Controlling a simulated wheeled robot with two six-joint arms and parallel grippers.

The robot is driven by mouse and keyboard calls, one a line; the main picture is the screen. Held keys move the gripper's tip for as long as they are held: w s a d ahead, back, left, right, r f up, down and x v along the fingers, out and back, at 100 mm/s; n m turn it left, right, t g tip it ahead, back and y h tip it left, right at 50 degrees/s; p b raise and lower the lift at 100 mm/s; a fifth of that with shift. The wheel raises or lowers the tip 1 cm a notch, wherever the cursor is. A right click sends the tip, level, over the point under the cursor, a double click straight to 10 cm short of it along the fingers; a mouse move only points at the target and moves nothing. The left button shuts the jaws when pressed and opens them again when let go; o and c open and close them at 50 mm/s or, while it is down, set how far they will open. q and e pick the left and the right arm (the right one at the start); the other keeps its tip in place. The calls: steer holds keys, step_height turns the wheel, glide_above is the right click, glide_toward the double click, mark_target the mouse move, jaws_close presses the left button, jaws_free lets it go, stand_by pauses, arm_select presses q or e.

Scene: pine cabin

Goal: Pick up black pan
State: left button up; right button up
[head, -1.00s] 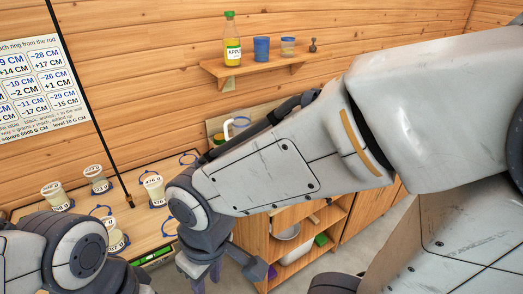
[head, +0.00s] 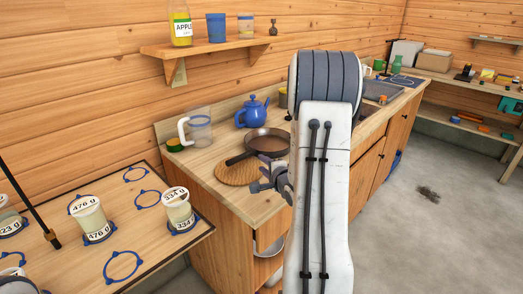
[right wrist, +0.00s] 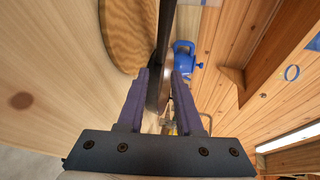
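The black pan (head: 268,140) rests on the wooden counter in the head view, at the back edge of a round woven mat, its dark handle (head: 239,158) reaching left over the mat. My right gripper (head: 268,180) is low over the counter in front of the pan, partly hidden by my arm. In the right wrist view the fingers (right wrist: 161,72) are apart, and the pan's dark handle and side (right wrist: 165,40) show in line with the gap. I cannot tell whether the handle is within their reach. My left gripper is not in view.
The round mat (head: 232,173) lies by the pan. A blue kettle (head: 252,112) and a clear jug (head: 198,128) stand behind. A shelf (head: 210,45) holds a juice bottle and cups. Labelled jars (head: 88,218) stand on the left table. The counter's front left corner is clear.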

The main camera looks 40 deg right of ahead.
mark_target(249, 155)
steer(key=x, duration=0.5)
steer(key=shift+w+a, duration=0.25)
steer(key=shift+a, duration=0.05)
steer(key=shift+p+x, duration=0.55)
steer(key=shift+x, duration=1.8)
steer(key=shift+a+r, duration=0.1)
jaws_close()
steer(key=shift+w+r, duration=0.1)
